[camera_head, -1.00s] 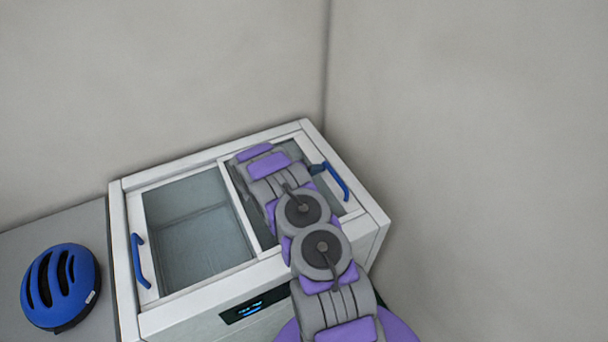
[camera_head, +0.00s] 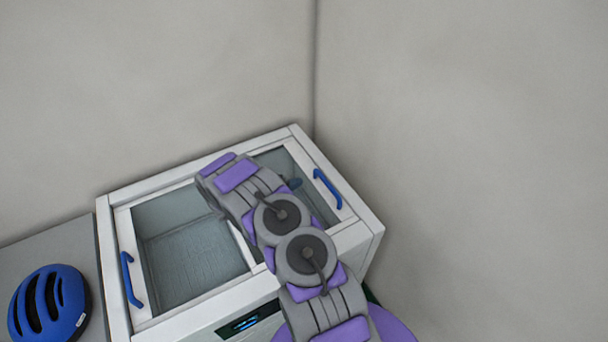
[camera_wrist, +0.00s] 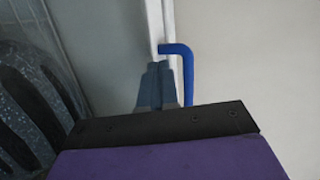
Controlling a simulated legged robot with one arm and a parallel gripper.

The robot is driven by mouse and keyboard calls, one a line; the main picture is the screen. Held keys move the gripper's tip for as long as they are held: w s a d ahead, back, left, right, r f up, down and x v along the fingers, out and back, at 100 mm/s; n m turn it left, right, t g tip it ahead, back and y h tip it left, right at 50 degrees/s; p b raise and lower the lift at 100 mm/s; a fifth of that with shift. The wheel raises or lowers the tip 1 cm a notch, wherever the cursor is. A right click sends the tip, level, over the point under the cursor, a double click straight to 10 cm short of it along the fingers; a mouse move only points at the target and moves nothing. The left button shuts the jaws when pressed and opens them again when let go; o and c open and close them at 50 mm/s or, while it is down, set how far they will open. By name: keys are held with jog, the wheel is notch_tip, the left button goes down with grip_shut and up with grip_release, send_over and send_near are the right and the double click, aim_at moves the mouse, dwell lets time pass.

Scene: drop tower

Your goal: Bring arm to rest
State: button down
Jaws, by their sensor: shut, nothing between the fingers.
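My gripper (camera_wrist: 157,85) shows in the wrist view as two blue-grey fingers, shut together with nothing between them. Just right of the fingers there is a blue handle (camera_wrist: 187,75) on a white frame; they look close, but I cannot tell the exact gap. In the head view my purple and grey arm reaches over a white chest (camera_head: 165,322) with glass panels. The arm covers much of the right panel. The right blue handle (camera_head: 328,188) stands clear of the arm. The gripper is mostly hidden there behind the arm.
A blue helmet (camera_head: 50,303) lies on a grey surface (camera_head: 50,245) left of the chest. Another blue handle (camera_head: 131,280) is on the chest's left side. Plain walls (camera_head: 450,150) close in behind and right. A dark ribbed shape (camera_wrist: 35,110) fills the wrist view's left.

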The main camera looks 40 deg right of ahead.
jog(key=v, duration=0.9)
jog(key=shift+s+p, duration=0.25)
jog(key=shift+p, duration=0.1)
jog(key=shift+d, duration=0.5)
jog(key=shift+s+d+r, duration=0.1)
jog(key=shift+r, duration=0.15)
jog(key=s+a+r+m+g+y+b, duration=0.1)
jog(key=s+a+r+m+g+y, duration=0.15)
jog(key=s+r+m, duration=0.7)
jog(key=s+a+r+m+g+y, duration=0.25)
jog(key=s+r+m, duration=0.35)
jog(key=r+m, duration=0.5)
jog(key=s+a+r+m+t+y+b, duration=0.1)
jog(key=s+a+r+m+t+y, duration=0.1)
jog(key=s+a+m, duration=0.5)
jog(key=s+a+r+m+t+y+b, duration=0.1)
jog(key=s+a+r+m+y, duration=0.3)
jog(key=s+a, duration=1)
jog(key=a+m+y, duration=0.1)
jog(key=m+y, duration=0.2)
jog(key=m, duration=0.1)
jog(key=shift+a+r+t, duration=0.2)
jog(key=shift+a+t, duration=0.05)
jog(key=shift+t, duration=0.15)
